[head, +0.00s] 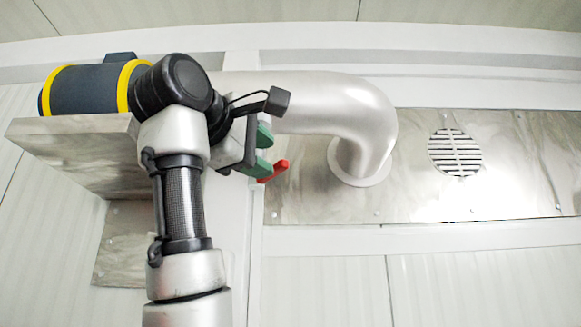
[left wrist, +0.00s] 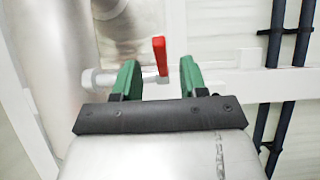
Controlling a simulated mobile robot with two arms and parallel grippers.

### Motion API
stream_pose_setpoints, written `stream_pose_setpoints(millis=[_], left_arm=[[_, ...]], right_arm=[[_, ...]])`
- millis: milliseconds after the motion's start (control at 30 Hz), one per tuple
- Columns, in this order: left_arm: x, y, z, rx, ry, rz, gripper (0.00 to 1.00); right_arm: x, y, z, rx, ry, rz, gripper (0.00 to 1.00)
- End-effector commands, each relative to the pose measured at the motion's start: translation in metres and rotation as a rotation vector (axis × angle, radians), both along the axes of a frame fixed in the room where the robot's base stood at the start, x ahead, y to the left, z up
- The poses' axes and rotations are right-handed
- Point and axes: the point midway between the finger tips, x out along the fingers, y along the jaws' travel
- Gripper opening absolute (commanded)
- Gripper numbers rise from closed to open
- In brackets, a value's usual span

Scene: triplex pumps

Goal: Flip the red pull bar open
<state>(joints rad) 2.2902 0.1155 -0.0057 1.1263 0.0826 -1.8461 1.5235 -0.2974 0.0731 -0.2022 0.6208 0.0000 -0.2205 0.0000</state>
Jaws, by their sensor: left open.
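The red pull bar (head: 275,172) shows in the head view just right of my left gripper's fingertips. In the left wrist view the red pull bar (left wrist: 160,56) stands upright on a small light-coloured fitting (left wrist: 105,78). My left gripper (left wrist: 157,78) is open, with its green fingers on either side of the bar's line. I cannot tell whether either finger touches the bar. In the head view my left gripper (head: 262,153) is up near the wall below the large pipe, and my arm hides part of the fitting. My right gripper is not in view.
A large silver pipe (head: 340,100) bends into the metal wall panel. A round vent (head: 455,152) is to its right. A dark blue cylinder with yellow bands (head: 85,90) rests on a metal shelf (head: 75,150) at left. Dark vertical pipes (left wrist: 277,60) show in the left wrist view.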

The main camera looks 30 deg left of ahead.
Motion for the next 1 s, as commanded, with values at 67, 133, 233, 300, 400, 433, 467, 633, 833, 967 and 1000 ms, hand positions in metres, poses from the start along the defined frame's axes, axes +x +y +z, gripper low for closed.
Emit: stream_pose_setpoints(millis=[67,133,233,300,400,433,467,633,833,967,1000], left_arm=[[0.018,0.001,0.005,0.0,0.005,0.003,0.43],[0.032,0.002,0.005,0.001,0.004,0.004,0.43],[0.049,0.002,0.004,0.001,0.003,0.004,0.43],[0.059,0.002,0.004,0.001,0.004,0.003,0.43],[0.069,0.002,0.003,0.001,0.002,0.003,0.43],[0.071,0.002,0.002,0.001,0.003,0.003,0.43],[0.073,0.002,0.002,0.001,0.002,0.003,0.43],[0.076,0.002,0.001,0.001,0.0,0.003,0.43],[0.076,0.002,0.0,0.002,0.0,0.003,0.38],[0.076,0.002,0.0,0.002,0.0,0.003,0.18],[0.076,0.002,0.0,0.002,0.001,0.003,0.12]], right_arm=[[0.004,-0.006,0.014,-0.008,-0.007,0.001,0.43],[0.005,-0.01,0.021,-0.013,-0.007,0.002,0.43],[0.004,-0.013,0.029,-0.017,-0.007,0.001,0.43],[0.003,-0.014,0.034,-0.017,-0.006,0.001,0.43],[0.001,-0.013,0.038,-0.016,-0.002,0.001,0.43],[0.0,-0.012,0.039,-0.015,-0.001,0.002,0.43],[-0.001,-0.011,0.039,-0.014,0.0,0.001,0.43],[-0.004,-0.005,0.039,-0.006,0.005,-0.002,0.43],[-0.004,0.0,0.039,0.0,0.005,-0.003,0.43],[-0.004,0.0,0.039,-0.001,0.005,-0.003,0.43],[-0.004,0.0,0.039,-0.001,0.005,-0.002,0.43]])
